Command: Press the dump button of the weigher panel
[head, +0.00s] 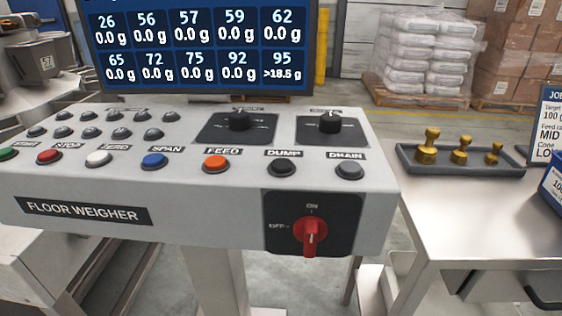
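The weigher panel (190,205) is a pale grey sloped console labelled FLOOR WEIGHER in the middle and left of the head view. The dump button (283,167) is a black round button under the DUMP label, in the front row. Nothing covers the dump button. Neither of my grippers shows in the head view.
A red rotary switch (310,233) projects from the panel's front face below the dump button. Two black knobs (239,120) stand behind the row. A screen (200,45) rises behind the panel. A steel table (465,205) at right holds a tray (466,171) of brass weights.

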